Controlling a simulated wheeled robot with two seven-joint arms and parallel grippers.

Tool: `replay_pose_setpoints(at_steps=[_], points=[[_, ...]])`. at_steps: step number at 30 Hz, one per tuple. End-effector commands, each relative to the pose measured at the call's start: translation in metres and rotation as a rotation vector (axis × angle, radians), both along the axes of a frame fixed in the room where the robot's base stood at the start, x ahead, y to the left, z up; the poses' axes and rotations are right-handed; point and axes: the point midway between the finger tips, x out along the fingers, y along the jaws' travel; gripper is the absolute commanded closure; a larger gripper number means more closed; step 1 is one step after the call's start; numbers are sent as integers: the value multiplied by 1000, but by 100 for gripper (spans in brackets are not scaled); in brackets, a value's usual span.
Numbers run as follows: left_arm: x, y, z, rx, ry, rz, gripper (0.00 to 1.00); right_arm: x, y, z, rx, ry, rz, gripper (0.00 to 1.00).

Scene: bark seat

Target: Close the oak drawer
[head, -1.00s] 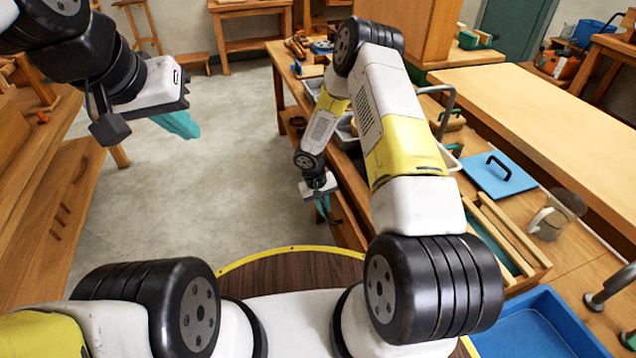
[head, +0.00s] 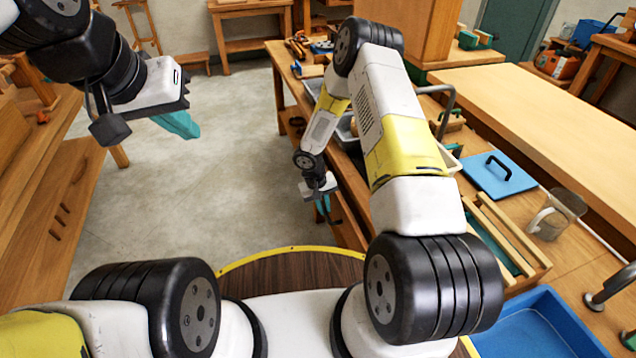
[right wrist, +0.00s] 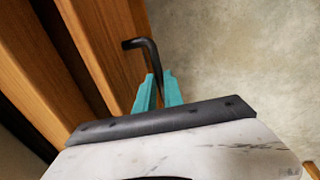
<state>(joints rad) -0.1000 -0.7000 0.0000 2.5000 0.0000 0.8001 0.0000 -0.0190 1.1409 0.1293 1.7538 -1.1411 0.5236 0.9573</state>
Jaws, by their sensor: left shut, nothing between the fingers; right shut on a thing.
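The oak drawer (head: 349,234) shows in the head view as a wooden piece under the right bench, beside my right gripper. In the right wrist view its wood (right wrist: 108,40) lies left of the fingers. A black bent handle (right wrist: 153,50) comes out from the wood. My right gripper (head: 325,212) is shut on this handle, with its teal fingers (right wrist: 158,88) on either side of it. How far the drawer stands out is hard to tell, as my arm hides much of the bench front. My left gripper (head: 182,125) is shut and empty, above the floor at the left.
The right bench carries a blue board (head: 490,180) with a black handle, a glass jug (head: 552,218), a wooden box and a blue tray (head: 540,325). Another wooden bench (head: 40,220) stands at the left. The grey floor (head: 230,170) between is clear.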

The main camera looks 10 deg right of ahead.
Motion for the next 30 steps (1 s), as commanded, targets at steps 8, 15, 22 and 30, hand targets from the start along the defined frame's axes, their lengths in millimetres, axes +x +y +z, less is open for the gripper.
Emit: replay_pose_setpoints(at_steps=[8, 15, 22, 30], points=[[0, 0, 0, 0, 0, 0, 100, 4, -19, 0, -2, 0, -4, 100], [0, 0, 0, 0, 0, 0, 100, 8, -43, 0, -1, 0, -1, 100], [0, 0, 0, 0, 0, 0, 100, 9, -45, 0, -4, -1, -1, 100], [0, 0, 0, 0, 0, 0, 100, 9, -44, 0, -2, -1, -1, 66]])
